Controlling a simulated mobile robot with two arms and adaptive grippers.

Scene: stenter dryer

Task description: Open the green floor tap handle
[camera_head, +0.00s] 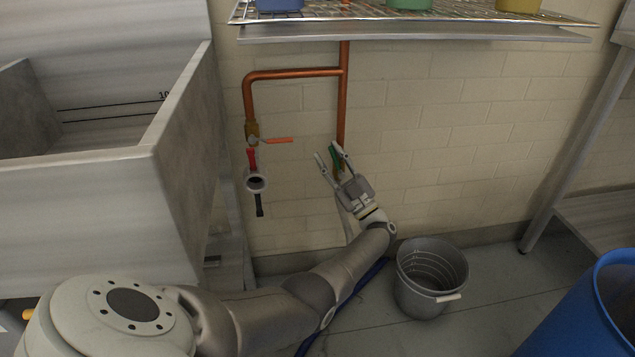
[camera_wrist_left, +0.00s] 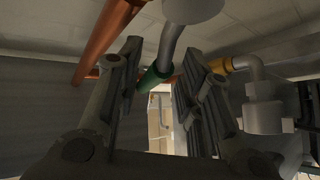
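The green tap handle (camera_head: 336,158) shows in the head view at the lower part of the vertical copper pipe (camera_head: 343,100), partly hidden by my left gripper (camera_head: 327,151). In the left wrist view the green handle (camera_wrist_left: 153,78) appears in the gap between the two spread fingers of my left gripper (camera_wrist_left: 160,52). The fingers are open and apart; I cannot tell whether either one touches the handle. My right gripper is not in view.
A grey bucket (camera_head: 418,310) stands on the floor. A large sink (camera_head: 80,210) is left, a blue barrel (camera_head: 585,320) right, a rack (camera_head: 420,35) above.

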